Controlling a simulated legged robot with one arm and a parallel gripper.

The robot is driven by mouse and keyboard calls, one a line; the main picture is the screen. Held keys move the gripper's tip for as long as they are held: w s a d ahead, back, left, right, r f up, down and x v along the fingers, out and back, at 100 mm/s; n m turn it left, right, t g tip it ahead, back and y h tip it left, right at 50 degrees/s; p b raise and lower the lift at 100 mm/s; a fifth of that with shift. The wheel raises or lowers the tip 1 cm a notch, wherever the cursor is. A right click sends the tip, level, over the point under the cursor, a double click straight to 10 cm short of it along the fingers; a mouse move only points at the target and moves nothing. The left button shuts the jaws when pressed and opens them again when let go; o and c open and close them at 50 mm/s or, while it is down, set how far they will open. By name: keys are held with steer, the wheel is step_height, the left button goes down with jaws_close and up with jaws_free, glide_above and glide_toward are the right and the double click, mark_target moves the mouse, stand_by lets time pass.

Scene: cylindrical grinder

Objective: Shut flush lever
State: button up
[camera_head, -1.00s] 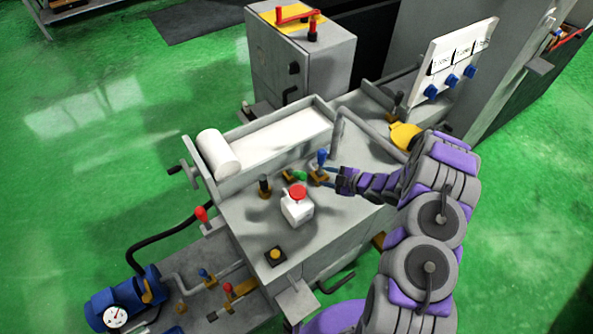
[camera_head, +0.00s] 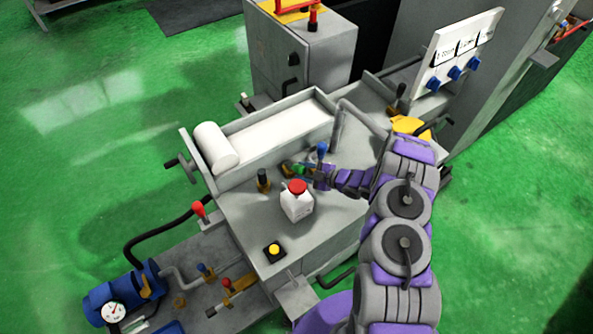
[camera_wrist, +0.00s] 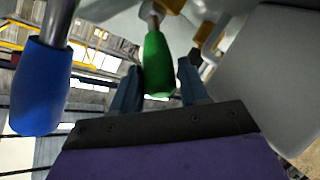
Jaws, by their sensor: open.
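Several levers stand on the grey machine top (camera_head: 265,225); I see no label saying which is the flush lever. A green-handled lever (camera_head: 300,169) is at my gripper (camera_head: 314,174). In the wrist view the green handle (camera_wrist: 157,62) hangs between the two open fingers, and I cannot tell whether either touches it. A blue-handled lever (camera_head: 321,150) stands just behind the gripper; it shows large at the left of the wrist view (camera_wrist: 42,85). A black-handled lever (camera_head: 263,180) stands to the left.
A white box with a red button (camera_head: 297,204) stands just in front of the gripper. A yellow button (camera_head: 274,250) is nearer the front edge. A white roller (camera_head: 215,147) lies at the left. A panel with blue knobs (camera_head: 457,62) rises behind right.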

mark_target(294, 169)
steer(key=shift+w+f, duration=0.35)
steer(key=shift+w, duration=0.1)
steer(key=shift+w+a, duration=0.15)
steer(key=shift+a, duration=0.05)
steer(key=shift+w+a+f, duration=0.1)
steer(key=shift+a+f, duration=0.05)
steer(key=shift+a, duration=1.1)
steer(key=shift+c, duration=0.4)
steer(key=shift+d, duration=0.65)
steer(key=c, duration=0.5)
steer(key=shift+a, duration=0.1)
jaws_close()
